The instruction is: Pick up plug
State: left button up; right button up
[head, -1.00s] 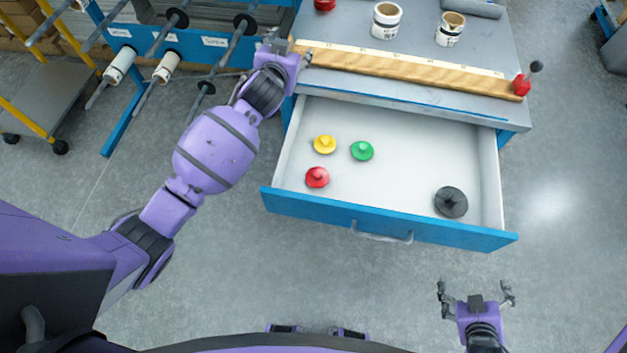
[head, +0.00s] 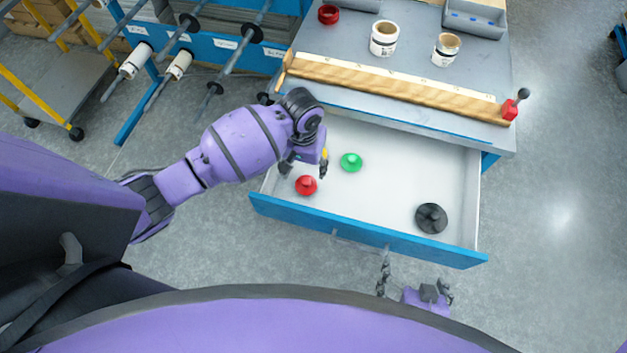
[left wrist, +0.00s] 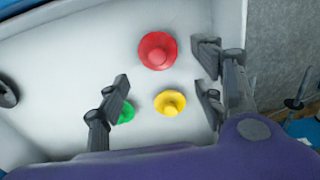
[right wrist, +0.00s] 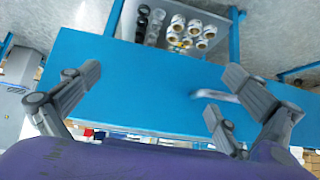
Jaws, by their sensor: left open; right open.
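The open drawer (head: 400,165) holds a red plug (head: 306,185), a green plug (head: 351,162) and a black plug (head: 431,218). A yellow plug (left wrist: 170,102) lies between the spread fingers of my left gripper (left wrist: 163,82) in the left wrist view; in the head view it is almost hidden by that gripper. The red plug (left wrist: 157,50) and partly covered green plug (left wrist: 126,113) also show there. My left gripper (head: 304,170) is open, empty and above the drawer's left part. My right gripper (head: 414,284) is open and empty outside the drawer front.
The blue drawer front and its handle (right wrist: 215,95) are close before my right gripper in the right wrist view. The workbench top (head: 340,70) carries a wooden ruler strip (head: 400,85) and rolls. A rack with rods (head: 225,65) stands to the left. The drawer's middle is free.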

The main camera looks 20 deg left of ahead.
aim_at(306, 181)
pick_arm(q)
jog(key=f, duration=0.7)
jog(key=shift+s+d+f+b, duration=0.15)
jog(key=shift+s+f+b, duration=0.15)
jog(key=shift+f+b, duration=0.1)
jog(key=shift+r, duration=0.1)
jog(key=c, duration=0.9)
jog(key=shift+o, duration=0.2)
